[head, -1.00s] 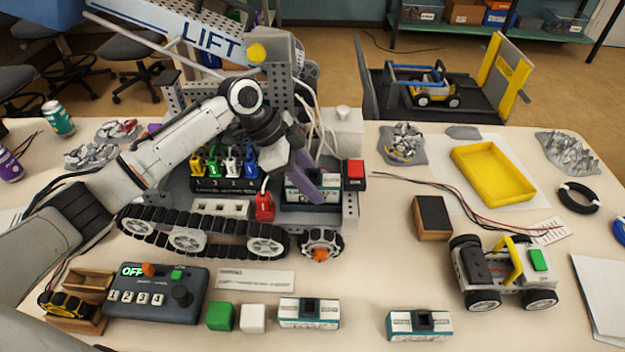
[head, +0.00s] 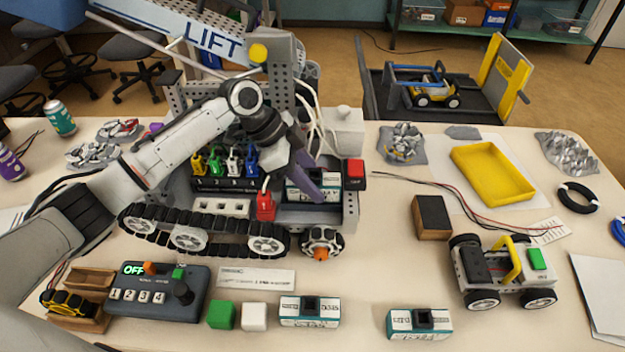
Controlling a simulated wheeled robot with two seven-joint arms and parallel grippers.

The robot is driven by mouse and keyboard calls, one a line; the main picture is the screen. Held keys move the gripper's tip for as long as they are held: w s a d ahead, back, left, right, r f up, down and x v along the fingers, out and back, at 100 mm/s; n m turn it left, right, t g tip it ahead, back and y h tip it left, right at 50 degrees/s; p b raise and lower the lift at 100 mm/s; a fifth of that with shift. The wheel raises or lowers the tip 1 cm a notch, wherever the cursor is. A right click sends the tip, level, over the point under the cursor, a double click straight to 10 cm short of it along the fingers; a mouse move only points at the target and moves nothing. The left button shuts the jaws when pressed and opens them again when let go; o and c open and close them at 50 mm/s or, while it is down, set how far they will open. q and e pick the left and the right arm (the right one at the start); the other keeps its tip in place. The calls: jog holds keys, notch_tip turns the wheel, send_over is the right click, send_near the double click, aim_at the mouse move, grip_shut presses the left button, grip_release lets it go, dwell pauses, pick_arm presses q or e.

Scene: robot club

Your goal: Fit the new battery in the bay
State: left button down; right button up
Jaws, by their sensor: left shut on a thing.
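My left gripper (head: 308,182) is shut on a white and teal battery (head: 326,190) at the right end of the tracked robot (head: 203,240). The battery lies level at the bay (head: 308,214) there, between the plug row and the red button. The gripper's purple finger hides part of it, and I cannot tell if it sits fully down. Two similar batteries, one at the front middle (head: 309,312) and one further right (head: 419,324), lie on the table. My right gripper is out of view.
A red plug (head: 265,206) stands left of the bay, and a red button (head: 355,170) is at its right. A control box (head: 157,296) reading OFF is at front left. A small wheeled car (head: 504,272), a brown block (head: 431,216) and a yellow tray (head: 493,174) are at right.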

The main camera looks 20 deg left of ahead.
aim_at(320, 173)
pick_arm(q)
jog(key=shift+s+d+f, duration=0.1)
jog(key=shift+s+f, duration=0.1)
jog(key=shift+f, duration=0.45)
jog(key=shift+s+f, duration=0.15)
jog(key=shift+f, duration=0.45)
jog(key=c, duration=1.3)
grip_release()
jog(key=shift+c, duration=0.2)
jog(key=shift+o, duration=1.3)
jog(key=shift+w+f, duration=0.1)
jog(key=shift+f, duration=0.1)
jog(key=shift+r+p, duration=0.35)
jog(key=shift+r, duration=0.6)
jog(key=shift+w+r, duration=0.2)
jog(key=shift+r, duration=2.6)
